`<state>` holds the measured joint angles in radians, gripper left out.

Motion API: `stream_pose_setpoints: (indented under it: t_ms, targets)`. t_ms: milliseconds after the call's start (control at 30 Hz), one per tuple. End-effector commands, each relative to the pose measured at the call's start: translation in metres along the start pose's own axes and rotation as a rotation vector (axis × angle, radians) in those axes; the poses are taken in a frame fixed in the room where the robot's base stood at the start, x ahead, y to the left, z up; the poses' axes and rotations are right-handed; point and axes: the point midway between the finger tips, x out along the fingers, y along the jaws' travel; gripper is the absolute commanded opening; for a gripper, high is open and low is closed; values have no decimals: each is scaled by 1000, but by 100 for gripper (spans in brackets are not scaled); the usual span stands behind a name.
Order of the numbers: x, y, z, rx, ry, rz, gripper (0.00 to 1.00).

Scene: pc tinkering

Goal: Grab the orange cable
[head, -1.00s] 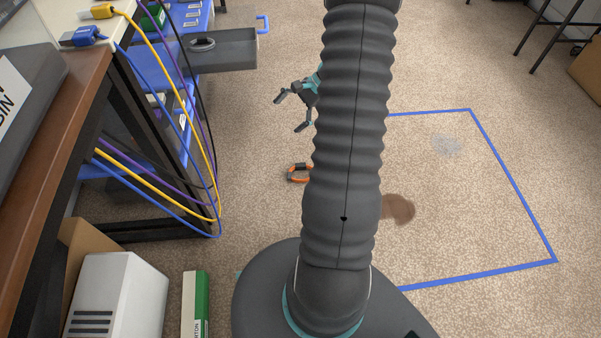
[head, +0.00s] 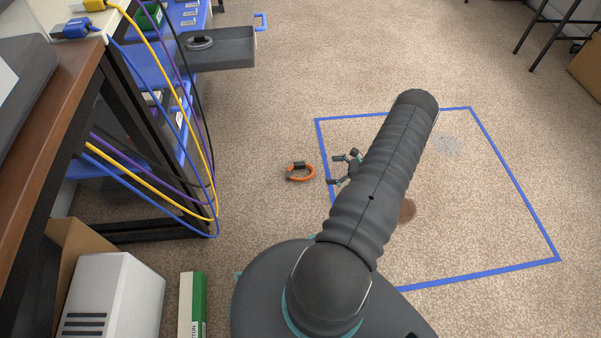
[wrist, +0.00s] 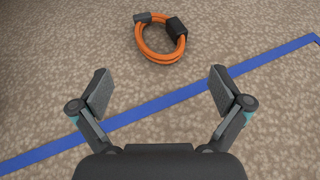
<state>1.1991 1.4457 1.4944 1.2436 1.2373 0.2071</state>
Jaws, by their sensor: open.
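The orange cable (head: 301,174) lies coiled on the carpet, just outside the left side of the blue tape outline, with dark connectors on it. In the wrist view the orange cable (wrist: 161,50) lies beyond the fingertips, roughly centred between them. My gripper (head: 341,170) is a short way to the right of the cable in the head view, near the tape's left line. In the wrist view my gripper (wrist: 158,88) is open and empty, its two fingers spread wide. Part of my gripper is hidden behind my arm in the head view.
A blue tape outline (head: 512,182) marks the floor. A workbench (head: 70,120) with hanging yellow, blue and purple cables (head: 190,130) stands at left. A grey drawer (head: 225,48) juts out behind it. A white box (head: 112,295) and a green-and-white box (head: 192,300) stand lower left. Carpet around the cable is clear.

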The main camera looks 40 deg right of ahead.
Motion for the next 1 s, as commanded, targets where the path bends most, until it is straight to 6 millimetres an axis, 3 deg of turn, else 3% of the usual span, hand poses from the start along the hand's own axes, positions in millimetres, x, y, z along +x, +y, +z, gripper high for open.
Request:
stream_pose_setpoints:
  t_ms: [400,767,1000]
  targets:
    - [70,1,0,-2,1,4,100]
    - [91,1,0,-1,1,4,100]
    - [124,2,0,-2,2,5,100]
